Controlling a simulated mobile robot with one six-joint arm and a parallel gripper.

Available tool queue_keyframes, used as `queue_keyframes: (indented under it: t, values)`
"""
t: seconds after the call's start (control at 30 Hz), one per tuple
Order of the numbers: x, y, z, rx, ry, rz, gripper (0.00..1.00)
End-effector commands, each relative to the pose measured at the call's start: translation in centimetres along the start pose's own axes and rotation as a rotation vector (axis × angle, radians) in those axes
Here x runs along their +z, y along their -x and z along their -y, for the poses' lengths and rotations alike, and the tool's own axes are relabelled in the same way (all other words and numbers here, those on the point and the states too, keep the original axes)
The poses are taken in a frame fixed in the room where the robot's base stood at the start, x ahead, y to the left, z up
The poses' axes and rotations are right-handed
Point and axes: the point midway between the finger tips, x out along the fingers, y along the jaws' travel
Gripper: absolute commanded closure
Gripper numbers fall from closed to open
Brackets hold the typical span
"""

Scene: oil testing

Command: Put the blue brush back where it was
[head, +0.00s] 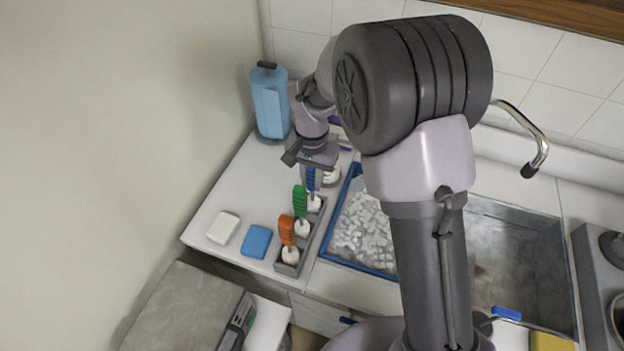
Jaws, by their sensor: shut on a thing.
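The blue brush (310,179) is upright, its blue handle under my gripper (311,165) and its white head (315,204) low at the far end of the grey brush holder (289,270). My gripper points down and is shut on the top of the handle. A green-handled brush (299,202) and an orange-handled brush (286,231) stand in the holder nearer the front. I cannot tell whether the blue brush's head rests in its slot or hangs just above it.
A blue-edged basin of white pieces (362,235) lies right of the holder. A white block (223,227) and a blue block (257,241) lie on the counter to the left. A blue container (269,103) stands at the back. My arm hides part of the sink (515,260).

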Motion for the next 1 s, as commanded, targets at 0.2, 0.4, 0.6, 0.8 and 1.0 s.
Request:
queue_keyframes:
  t: [0.2,0.4,0.6,0.8,1.0]
  values:
    - [0.0,-0.3,0.0,0.0,0.0,0.0,0.58]
    - [0.0,-0.3,0.0,0.0,0.0,0.0,0.58]
    - [-0.1,1.4,0.0,-0.001,0.001,-0.002,0.58]
    - [-0.1,7.3,0.0,-0.002,0.001,-0.003,0.58]
    - [-0.1,11.3,0.0,-0.001,0.001,-0.002,0.58]
